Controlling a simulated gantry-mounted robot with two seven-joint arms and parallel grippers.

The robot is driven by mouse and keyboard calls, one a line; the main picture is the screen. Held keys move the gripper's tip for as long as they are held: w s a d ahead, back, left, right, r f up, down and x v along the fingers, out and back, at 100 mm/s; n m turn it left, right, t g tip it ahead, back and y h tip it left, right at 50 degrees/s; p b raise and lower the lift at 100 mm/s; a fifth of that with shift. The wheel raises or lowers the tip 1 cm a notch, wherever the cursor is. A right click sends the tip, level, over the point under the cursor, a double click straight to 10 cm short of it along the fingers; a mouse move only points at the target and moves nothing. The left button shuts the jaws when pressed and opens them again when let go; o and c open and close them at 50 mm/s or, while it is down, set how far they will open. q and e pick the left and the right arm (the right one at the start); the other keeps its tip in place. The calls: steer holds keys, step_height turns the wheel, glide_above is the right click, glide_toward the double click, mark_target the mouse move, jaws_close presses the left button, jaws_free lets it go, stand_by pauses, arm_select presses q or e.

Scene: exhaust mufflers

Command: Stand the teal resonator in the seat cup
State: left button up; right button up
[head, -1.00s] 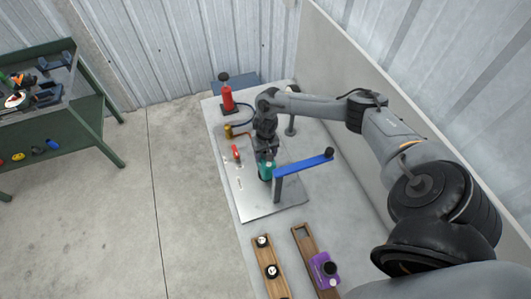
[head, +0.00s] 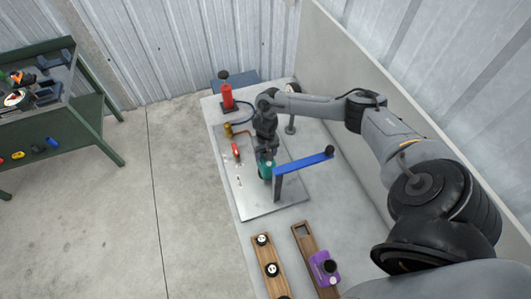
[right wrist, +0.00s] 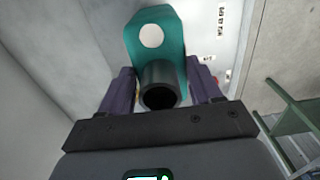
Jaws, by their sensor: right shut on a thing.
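The teal resonator (head: 266,169) is near the middle of the metal plate (head: 254,205), just left of the blue bar. My right gripper (head: 267,155) reaches it from above and is shut on it. In the right wrist view the teal resonator (right wrist: 155,38) shows a flat teal body with a pale round spot and a dark open pipe end toward the camera. The gripper's two fingers (right wrist: 160,80) lie on either side of that pipe. The seat cup cannot be made out; the resonator's foot is hidden. My left gripper is not in view.
A blue bar (head: 303,162) on an upright post stands close right of the resonator. A red cylinder (head: 227,96), a brass fitting (head: 228,130) and a red-handled tool (head: 236,152) are at the left. Wooden racks (head: 264,262) and a purple part (head: 323,268) are in front.

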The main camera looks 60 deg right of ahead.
steer(key=o, duration=0.9)
steer(key=shift+r, duration=0.1)
steer(key=shift+o, duration=0.7)
